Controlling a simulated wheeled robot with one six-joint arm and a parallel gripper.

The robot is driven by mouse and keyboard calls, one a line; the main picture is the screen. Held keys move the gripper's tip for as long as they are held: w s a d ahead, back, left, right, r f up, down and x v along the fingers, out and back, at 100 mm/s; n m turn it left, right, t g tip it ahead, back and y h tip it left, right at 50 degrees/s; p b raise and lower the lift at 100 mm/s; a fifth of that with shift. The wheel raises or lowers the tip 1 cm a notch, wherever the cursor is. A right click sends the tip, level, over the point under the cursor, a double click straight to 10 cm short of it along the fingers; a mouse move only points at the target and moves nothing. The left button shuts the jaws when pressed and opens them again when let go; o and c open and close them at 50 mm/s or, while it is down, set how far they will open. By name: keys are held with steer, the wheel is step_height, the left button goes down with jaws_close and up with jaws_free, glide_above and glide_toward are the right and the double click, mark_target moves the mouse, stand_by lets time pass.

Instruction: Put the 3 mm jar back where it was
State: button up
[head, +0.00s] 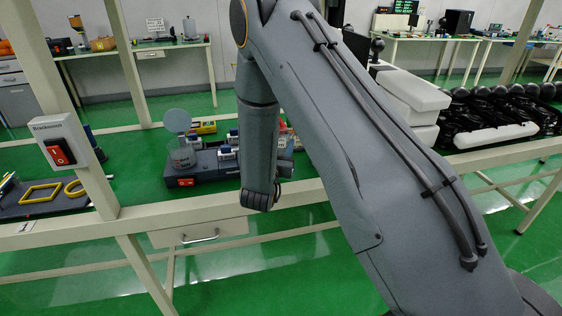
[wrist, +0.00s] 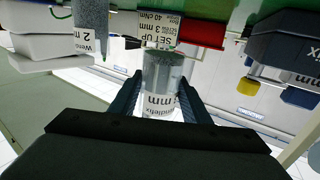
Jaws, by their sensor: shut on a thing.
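In the wrist view, which looks upside down, my gripper (wrist: 160,98) is shut on a clear jar (wrist: 163,72) with grey contents and a white label. The label ends in "mm"; its number is hidden. A white card (wrist: 160,30) reading "SETUP" and "3 mm" lies just beyond the jar's far end. I cannot tell whether they touch. Another grey-filled jar (wrist: 92,15), with a label showing "2 m", is to the left. In the head view my arm hides the gripper and the held jar.
In the head view, a clear container with a round lid (head: 177,121) stands by a dark unit with a red switch (head: 186,182) on the green bench. A switch post (head: 62,145) rises at left. White boxes (head: 415,92) and dark bagged items (head: 490,105) are at right.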

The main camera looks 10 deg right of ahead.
steer(key=shift+f+p, duration=0.4)
steer(key=shift+f, duration=2.45)
steer(key=shift+f, duration=0.15)
steer(key=o, duration=1.3)
